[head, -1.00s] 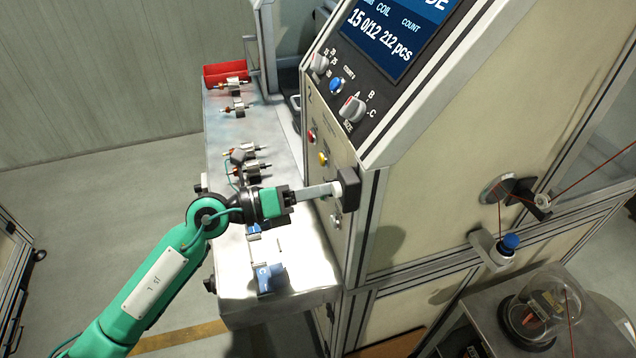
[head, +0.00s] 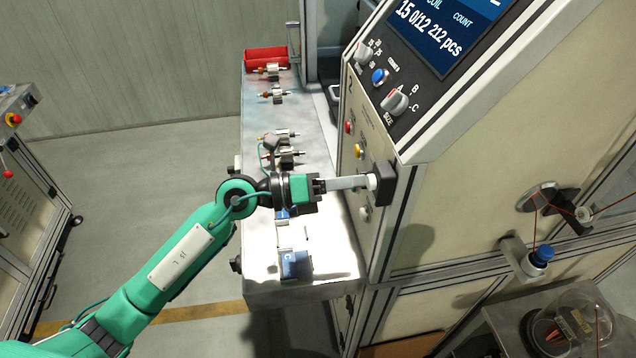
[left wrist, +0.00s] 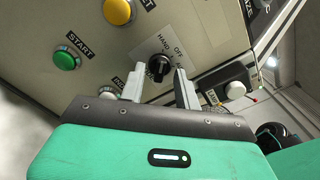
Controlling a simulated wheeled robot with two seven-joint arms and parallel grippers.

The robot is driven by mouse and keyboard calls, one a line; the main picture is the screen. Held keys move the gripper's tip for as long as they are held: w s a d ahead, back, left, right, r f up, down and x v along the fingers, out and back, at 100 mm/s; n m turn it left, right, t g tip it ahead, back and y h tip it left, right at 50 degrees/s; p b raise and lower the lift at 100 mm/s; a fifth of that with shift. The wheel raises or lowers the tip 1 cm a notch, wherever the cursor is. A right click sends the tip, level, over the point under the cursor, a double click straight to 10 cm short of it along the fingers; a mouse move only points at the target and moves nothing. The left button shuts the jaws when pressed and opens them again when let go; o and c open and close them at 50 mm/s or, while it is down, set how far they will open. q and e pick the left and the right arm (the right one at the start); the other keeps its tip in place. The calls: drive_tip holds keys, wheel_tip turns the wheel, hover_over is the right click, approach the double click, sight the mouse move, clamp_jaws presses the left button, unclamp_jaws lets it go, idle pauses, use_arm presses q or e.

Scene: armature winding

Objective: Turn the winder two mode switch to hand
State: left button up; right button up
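The mode switch (left wrist: 158,66) is a black rotary knob on the cream machine panel in the left wrist view. HAND is printed at its upper left and OFF above it; the label to its right is partly covered by a finger. I cannot clearly tell its pointer direction. My left gripper (left wrist: 159,82) has its two grey fingers apart, one on each side of the knob, with small gaps showing. In the head view my left gripper (head: 360,183) reaches the panel, and the switch is hidden there. My right gripper is not in view.
A green start button (left wrist: 65,60), a yellow button (left wrist: 117,10) and a white round button (left wrist: 235,89) are near the switch. A black block (head: 385,183) is at the fingers' end. A bench (head: 262,110) with armatures and a red bin (head: 266,59) stands left of the machine.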

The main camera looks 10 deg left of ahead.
use_arm(q)
drive_tip(key=b+v, duration=0.6)
drive_tip(key=v, duration=0.7)
drive_tip(key=shift+a, duration=0.15)
